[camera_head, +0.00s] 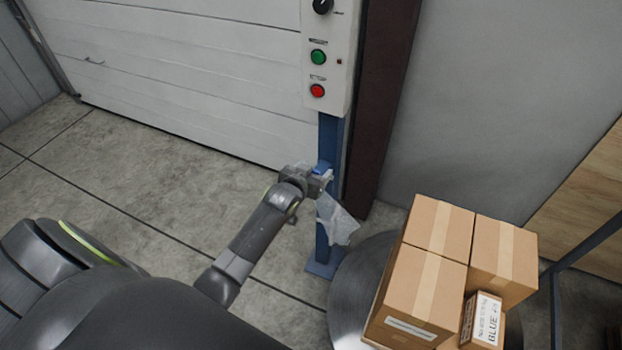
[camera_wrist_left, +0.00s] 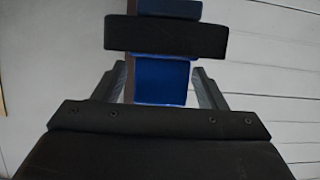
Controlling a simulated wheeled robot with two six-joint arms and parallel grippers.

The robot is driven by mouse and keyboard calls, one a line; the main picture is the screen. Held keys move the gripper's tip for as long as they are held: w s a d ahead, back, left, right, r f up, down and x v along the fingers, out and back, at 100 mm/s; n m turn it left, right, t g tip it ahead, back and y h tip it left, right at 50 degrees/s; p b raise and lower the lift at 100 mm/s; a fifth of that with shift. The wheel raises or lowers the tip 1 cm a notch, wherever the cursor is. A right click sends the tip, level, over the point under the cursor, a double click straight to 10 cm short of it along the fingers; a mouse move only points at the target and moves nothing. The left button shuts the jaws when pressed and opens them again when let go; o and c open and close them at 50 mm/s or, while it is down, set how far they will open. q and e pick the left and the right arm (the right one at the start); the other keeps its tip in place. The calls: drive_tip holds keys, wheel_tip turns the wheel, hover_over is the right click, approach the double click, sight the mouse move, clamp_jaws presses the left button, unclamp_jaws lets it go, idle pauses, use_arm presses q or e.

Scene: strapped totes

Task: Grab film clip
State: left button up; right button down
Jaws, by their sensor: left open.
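The film clip (camera_head: 322,168) is a small blue piece at the blue post, with translucent film (camera_head: 338,221) hanging below it. My left gripper (camera_head: 324,178) is at the clip and partly hides it. In the left wrist view, a blue block (camera_wrist_left: 160,82), which looks like the clip, shows between the two fingers of my left gripper (camera_wrist_left: 157,85). The fingers are apart, with a gap visible on the block's right. A black bar (camera_wrist_left: 165,40) crosses just beyond the fingers. My right gripper is not in view.
The blue post (camera_head: 330,140) carries a control box (camera_head: 328,60) with green and red buttons. Stacked cardboard boxes (camera_head: 440,225) stand on a round metal turntable (camera_head: 350,290) at the right. A white shutter door (camera_head: 190,70) is behind. The floor at left is clear.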

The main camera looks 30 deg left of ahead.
use_arm(q)
drive_tip(key=c, duration=1.1)
